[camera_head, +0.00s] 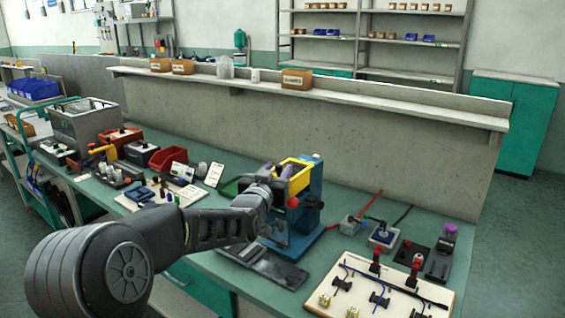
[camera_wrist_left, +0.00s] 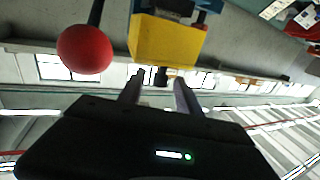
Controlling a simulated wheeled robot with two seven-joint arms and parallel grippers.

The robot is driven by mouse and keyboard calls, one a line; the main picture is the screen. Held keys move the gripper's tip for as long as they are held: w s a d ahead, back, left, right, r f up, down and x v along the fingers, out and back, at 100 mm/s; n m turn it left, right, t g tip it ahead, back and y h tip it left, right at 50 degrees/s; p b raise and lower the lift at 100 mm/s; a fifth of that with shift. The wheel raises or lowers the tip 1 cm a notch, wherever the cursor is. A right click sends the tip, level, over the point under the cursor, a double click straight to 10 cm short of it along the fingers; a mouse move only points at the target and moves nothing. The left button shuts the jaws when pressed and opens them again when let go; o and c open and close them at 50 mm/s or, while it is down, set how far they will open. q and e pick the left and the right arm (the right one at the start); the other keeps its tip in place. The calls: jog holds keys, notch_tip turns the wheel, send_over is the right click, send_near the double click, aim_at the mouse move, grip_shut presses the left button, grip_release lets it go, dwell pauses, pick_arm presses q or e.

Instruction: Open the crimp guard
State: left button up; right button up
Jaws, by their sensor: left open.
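The crimp guard (camera_head: 301,181) is yellow and sits on the blue crimp press (camera_head: 316,172) on the bench. In the left wrist view, the guard (camera_wrist_left: 163,40) shows as a yellow block with a small black knob (camera_wrist_left: 161,76) at its edge. My left gripper (camera_head: 281,171) is open at the guard. In the left wrist view, my two left fingers (camera_wrist_left: 159,88) stand either side of the black knob; I cannot tell whether they touch it. The press's red ball (camera_head: 292,202) is beside the guard, also in the left wrist view (camera_wrist_left: 84,49). My arm hides part of the press.
A dark flat plate (camera_head: 270,268) lies before the press. A pale board with wires and red-topped fixtures (camera_head: 375,290) is at right. Red bin (camera_head: 168,158) and small parts stand at left. A grey wall with a shelf (camera_head: 330,90) runs behind the bench.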

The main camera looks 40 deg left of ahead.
pick_arm(q)
jog(key=p+x, duration=0.1)
jog(key=x, duration=0.3)
jog(key=shift+w+a, duration=0.2)
jog(key=shift+w, duration=0.15)
jog(key=shift+c, duration=0.2)
grip_shut()
dwell(0.9)
